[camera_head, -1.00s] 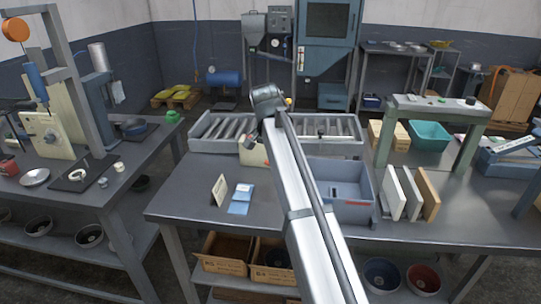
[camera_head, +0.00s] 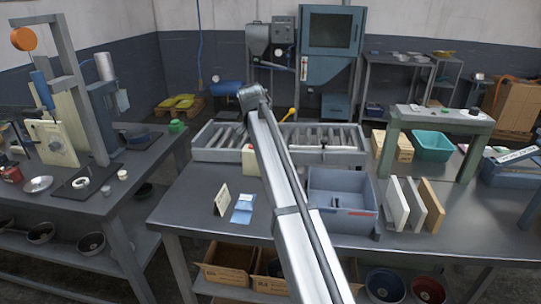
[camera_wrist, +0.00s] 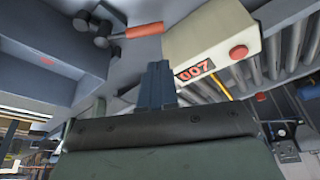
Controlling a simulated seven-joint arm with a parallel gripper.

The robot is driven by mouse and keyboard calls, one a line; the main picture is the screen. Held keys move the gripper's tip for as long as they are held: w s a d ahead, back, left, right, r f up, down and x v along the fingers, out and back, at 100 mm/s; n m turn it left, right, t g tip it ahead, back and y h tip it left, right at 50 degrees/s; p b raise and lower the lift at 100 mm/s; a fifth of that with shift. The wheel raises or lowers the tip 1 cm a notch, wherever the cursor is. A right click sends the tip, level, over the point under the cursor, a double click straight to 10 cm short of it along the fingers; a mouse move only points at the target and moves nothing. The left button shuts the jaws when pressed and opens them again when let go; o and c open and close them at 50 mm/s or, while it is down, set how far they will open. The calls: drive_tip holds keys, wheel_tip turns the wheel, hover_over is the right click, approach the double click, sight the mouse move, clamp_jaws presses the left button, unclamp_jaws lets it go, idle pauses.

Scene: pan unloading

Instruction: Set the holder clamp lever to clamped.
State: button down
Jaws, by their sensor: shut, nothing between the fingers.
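Contact cannot be told. In the head view the cream box (camera_head: 250,160) is partly behind my arm, which hides the gripper and the lever.
A grey-blue bin (camera_head: 343,203) stands right of my arm, with upright boards (camera_head: 412,203) beside it. A roller conveyor (camera_head: 212,142) runs behind the box, near a yellow-topped lever (camera_head: 290,114).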

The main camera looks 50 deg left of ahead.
drive_tip(key=x, duration=0.9)
drive_tip(key=shift+w+f, duration=0.1)
idle(0.3)
drive_tip(key=s+n, duration=0.1)
drive_tip(key=s+d+n+y, duration=0.1)
drive_tip(key=s+n, duration=0.1)
drive_tip(key=shift+n, duration=0.3)
drive_tip(key=s+n, duration=0.1)
drive_tip(key=s+d+n+g+y, duration=0.1)
drive_tip(key=n, duration=0.1)
drive_tip(key=shift+s+d+n, duration=0.25)
drive_tip(key=shift+d+n, duration=0.05)
drive_tip(key=s+d+n, duration=0.1)
drive_tip(key=d+n+g, duration=0.1)
drive_tip(key=n, duration=0.1)
drive_tip(key=shift+s+d+y, duration=0.15)
drive_tip(key=shift+s+y, duration=0.25)
drive_tip(key=d+n, duration=0.1)
drive_tip(key=n, duration=0.1)
drive_tip(key=s+d+n+g, duration=0.1)
drive_tip(key=shift+d+n, duration=0.3)
drive_tip(key=shift+n, duration=0.1)
drive_tip(key=shift+s+d, duration=0.1)
drive_tip(key=shift+d, duration=0.3)
drive_tip(key=shift+d, duration=0.2)
drive_tip(key=v, duration=1)
drive_tip(key=shift+w+a, duration=0.2)
drive_tip(key=shift+w, duration=0.2)
